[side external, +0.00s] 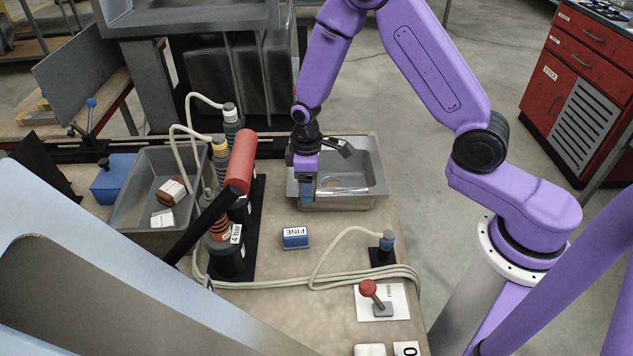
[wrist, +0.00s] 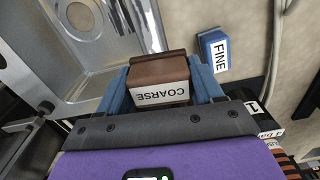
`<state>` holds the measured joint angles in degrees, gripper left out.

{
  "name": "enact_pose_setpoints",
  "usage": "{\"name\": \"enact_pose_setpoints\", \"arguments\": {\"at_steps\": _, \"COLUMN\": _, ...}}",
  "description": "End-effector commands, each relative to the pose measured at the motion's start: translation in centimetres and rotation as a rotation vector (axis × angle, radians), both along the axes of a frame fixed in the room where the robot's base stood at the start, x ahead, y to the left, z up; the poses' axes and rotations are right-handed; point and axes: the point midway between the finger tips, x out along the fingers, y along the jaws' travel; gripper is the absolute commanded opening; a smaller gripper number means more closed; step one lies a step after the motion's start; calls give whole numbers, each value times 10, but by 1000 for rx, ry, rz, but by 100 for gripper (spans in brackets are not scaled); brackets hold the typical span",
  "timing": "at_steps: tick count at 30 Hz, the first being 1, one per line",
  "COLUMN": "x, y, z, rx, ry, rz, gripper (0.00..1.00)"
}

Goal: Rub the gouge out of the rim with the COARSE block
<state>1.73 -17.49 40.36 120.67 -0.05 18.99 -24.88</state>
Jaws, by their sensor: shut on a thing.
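My gripper (wrist: 160,84) is shut on the COARSE block (wrist: 158,70), a brown block with a white label, held between its blue fingers. In the side external view my gripper (side external: 306,188) is over the left part of the sink (side external: 362,202); the block is not distinct there. The metal sink (wrist: 112,42) also shows in the wrist view, its rim close to the block. I cannot tell whether they touch. I cannot make out the gouge. The blue FINE block (side external: 295,236) lies on the bench in front of the sink, and right of my gripper in the wrist view (wrist: 213,52).
A grey tub (side external: 130,208) at left holds a brown-and-white item (side external: 172,191) and a white item (side external: 162,218). A red-ended lever (side external: 240,162) rises beside bottle-like fittings. A hose (side external: 318,268) and a red-knobbed stick (side external: 374,293) occupy the front bench.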

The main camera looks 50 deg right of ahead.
Motion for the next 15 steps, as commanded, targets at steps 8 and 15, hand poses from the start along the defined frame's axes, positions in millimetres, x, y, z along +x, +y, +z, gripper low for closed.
{"name": "enact_pose_setpoints", "arguments": {"at_steps": 8, "x": 5, "y": 6, "z": 27, "rx": 1, "ry": -3, "rz": 1, "gripper": 33}}
{"name": "enact_pose_setpoints", "arguments": {"at_steps": 15, "x": 5, "y": 6, "z": 48, "rx": 1, "ry": -3, "rz": 0, "gripper": 33}}
